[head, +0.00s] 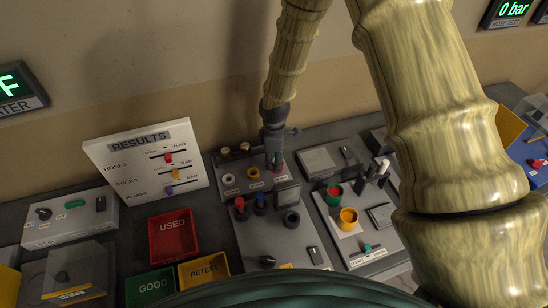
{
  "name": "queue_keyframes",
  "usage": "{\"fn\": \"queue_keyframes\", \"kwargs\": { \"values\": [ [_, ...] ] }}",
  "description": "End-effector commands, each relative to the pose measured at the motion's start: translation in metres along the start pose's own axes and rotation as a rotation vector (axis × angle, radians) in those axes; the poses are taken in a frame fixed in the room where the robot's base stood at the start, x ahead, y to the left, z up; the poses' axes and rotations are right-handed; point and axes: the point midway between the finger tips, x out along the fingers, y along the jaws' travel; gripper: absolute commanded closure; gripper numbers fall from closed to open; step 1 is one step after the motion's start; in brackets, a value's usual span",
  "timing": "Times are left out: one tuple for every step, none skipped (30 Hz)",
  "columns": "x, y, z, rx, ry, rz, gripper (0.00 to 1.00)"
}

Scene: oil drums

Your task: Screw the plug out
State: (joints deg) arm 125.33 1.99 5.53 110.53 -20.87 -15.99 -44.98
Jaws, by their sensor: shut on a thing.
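My gripper (273,155) reaches down from the top over the right end of a small grey panel (217,188) against the back wall. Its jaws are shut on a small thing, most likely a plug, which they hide. I cannot tell whether it still sits in its hole. Ring-shaped sockets show on the panel, a pale one (228,179) at left and a middle one (253,173) with some red. Two brownish knobs (245,147) stand along the panel's back edge.
In front, a grey board holds a red-topped peg (240,204), a blue one (260,201) and a dark ring (291,219). Red (174,236), green (151,289) and yellow (203,269) trays lie left. A results board (145,165) leans behind. Green and orange cups stand right.

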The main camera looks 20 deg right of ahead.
Motion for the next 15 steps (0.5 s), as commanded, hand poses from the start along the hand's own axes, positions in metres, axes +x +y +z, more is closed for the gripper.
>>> {"fn": "queue_keyframes", "kwargs": {
  "values": [
    [0.0004,0.0,0.0008,0.0,-0.001,0.0,0.94],
    [0.0004,0.0,0.0009,0.001,-0.001,0.0,0.94],
    [0.0004,0.0,0.0009,0.001,-0.001,0.0,0.94],
    [0.0004,0.0,0.0009,0.002,-0.001,0.0,0.94],
    [0.0004,0.0,0.0009,0.002,-0.001,0.0,0.94],
    [0.0002,0.0,0.0009,-0.001,-0.001,-0.001,0.94],
    [-0.0001,-0.0001,0.001,-0.009,-0.001,-0.001,0.94],
    [-0.0005,-0.0003,0.0011,-0.025,-0.002,-0.001,0.94],
    [-0.0011,-0.0006,0.0012,-0.057,-0.001,-0.001,0.94],
    [-0.0016,-0.001,0.0013,-0.092,-0.001,-0.001,0.94],
    [-0.0022,-0.0014,0.0014,-0.132,-0.001,-0.002,0.94],
    [-0.0028,-0.0019,0.0014,-0.194,0.0,-0.002,0.94],
    [-0.0031,-0.0022,0.0014,-0.242,0.0,-0.002,0.94],
    [-0.0032,-0.0027,0.0015,-0.289,0.0,-0.002,0.94],
    [-0.003,-0.0032,0.0016,-0.349,0.0,-0.002,0.94]
  ]
}}
